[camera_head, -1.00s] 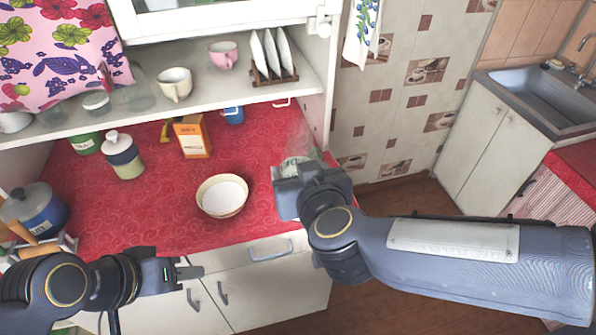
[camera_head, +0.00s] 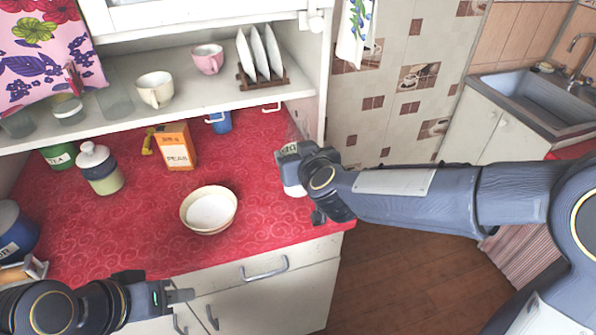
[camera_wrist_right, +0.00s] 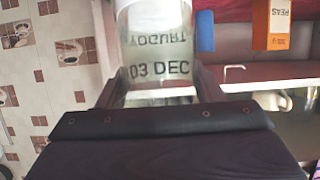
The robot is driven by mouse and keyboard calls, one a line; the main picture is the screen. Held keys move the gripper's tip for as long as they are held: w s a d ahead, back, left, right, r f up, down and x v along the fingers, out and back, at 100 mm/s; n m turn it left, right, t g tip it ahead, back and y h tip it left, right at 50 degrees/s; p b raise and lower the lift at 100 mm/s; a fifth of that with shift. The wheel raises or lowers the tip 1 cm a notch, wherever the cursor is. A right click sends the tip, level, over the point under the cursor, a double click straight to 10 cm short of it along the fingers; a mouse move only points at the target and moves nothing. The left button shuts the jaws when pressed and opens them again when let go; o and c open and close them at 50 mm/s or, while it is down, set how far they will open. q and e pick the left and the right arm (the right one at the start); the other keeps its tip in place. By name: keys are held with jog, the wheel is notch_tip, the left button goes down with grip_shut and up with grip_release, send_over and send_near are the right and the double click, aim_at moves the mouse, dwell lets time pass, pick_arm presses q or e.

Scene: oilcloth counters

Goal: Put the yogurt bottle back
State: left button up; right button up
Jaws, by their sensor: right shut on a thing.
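I cannot tell whether the bottle touches the counter. My left gripper (camera_head: 182,291) is low at the counter's front edge, away from the bottle; its finger gap is unclear.
On the red counter (camera_head: 130,230) stand a bowl (camera_head: 209,210), a peas box (camera_head: 175,146), a jar (camera_head: 100,168), a green tea tin (camera_head: 58,157) and a blue mug (camera_head: 219,121). Above, the shelf (camera_head: 200,90) holds cups (camera_head: 155,89) and a plate rack (camera_head: 262,78).

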jog(key=f, duration=0.1)
jog(key=w+f+b, duration=0.1)
jog(key=f, duration=0.1)
jog(key=shift+d+b, duration=0.1)
jog(key=shift+b, duration=0.2)
jog(key=shift+f, duration=0.5)
jog(key=shift+f, duration=0.15)
jog(key=o, duration=1.4)
jog(key=shift+f, duration=0.1)
jog(key=shift+o, duration=0.2)
